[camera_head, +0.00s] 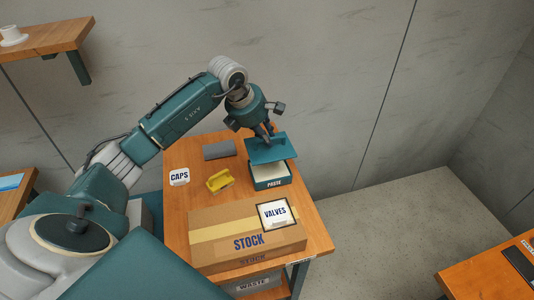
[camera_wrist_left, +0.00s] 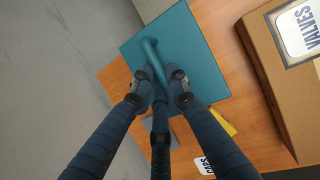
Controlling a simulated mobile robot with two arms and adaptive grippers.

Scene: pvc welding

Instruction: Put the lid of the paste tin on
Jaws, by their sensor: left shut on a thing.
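The paste tin (camera_head: 271,182) is a dark teal box with a white label reading PASTE, near the right edge of the wooden table. Its square teal lid (camera_head: 262,152) is just above the tin and looks tilted; whether it touches the rim I cannot tell. My left gripper (camera_head: 269,136) is above the tin, shut on the handle of the lid. In the left wrist view, the fingers (camera_wrist_left: 161,80) close around the curved handle and the lid (camera_wrist_left: 195,60) hides the tin. My right gripper is not in view.
A cardboard STOCK box (camera_head: 215,245) with a VALVES card (camera_head: 276,214) fills the front of the table (camera_head: 182,150). A yellow object (camera_head: 220,180), a grey block (camera_head: 219,149) and a CAPS label (camera_head: 179,176) are left of the tin. A wall stands behind.

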